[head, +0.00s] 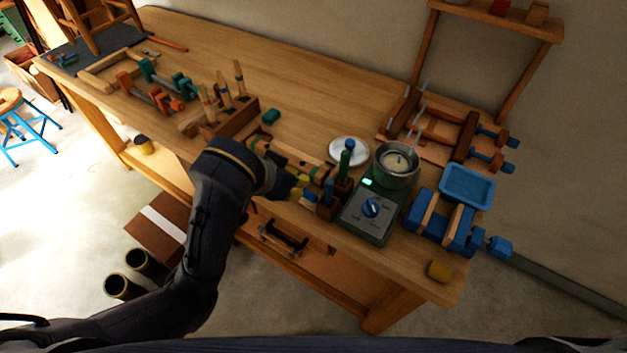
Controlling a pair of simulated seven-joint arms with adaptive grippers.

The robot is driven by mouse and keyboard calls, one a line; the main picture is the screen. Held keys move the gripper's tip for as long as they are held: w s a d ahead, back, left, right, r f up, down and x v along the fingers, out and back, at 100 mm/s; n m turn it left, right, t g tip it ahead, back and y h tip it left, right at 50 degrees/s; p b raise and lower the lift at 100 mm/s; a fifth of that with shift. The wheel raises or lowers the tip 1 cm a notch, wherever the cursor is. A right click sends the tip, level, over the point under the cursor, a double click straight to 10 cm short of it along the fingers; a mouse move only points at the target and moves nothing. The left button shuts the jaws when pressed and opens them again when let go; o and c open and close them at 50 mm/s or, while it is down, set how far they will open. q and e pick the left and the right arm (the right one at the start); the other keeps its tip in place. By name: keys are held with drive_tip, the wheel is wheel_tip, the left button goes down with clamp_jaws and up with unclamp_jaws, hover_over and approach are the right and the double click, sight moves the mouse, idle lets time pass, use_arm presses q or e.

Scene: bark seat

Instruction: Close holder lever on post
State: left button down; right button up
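A small holder with an upright green post (345,162) topped in blue stands near the front edge of the bench, left of the green heater. A short blue upright piece (328,192) stands beside it on a reddish-brown base (329,208). I cannot tell which part is the lever or how it is set. My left gripper (303,189) is just left of the holder, its yellowish tips close to the blue piece. Whether they touch it, and whether they are open, is too small to tell. My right gripper is not in view.
The green heater (368,212) carries a metal pot (397,165). A white lid (348,150) lies behind the holder. A blue vise (450,226) and blue tray (467,187) are at right. A tool rack (224,118) stands left. The bench's back middle is clear.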

sight(319, 182)
use_arm(q)
drive_tip(key=shift+d+r, duration=0.15)
drive_tip(key=shift+r, duration=0.15)
drive_tip(key=shift+w+d+f, duration=0.1)
drive_tip(key=shift+x, duration=4.85)
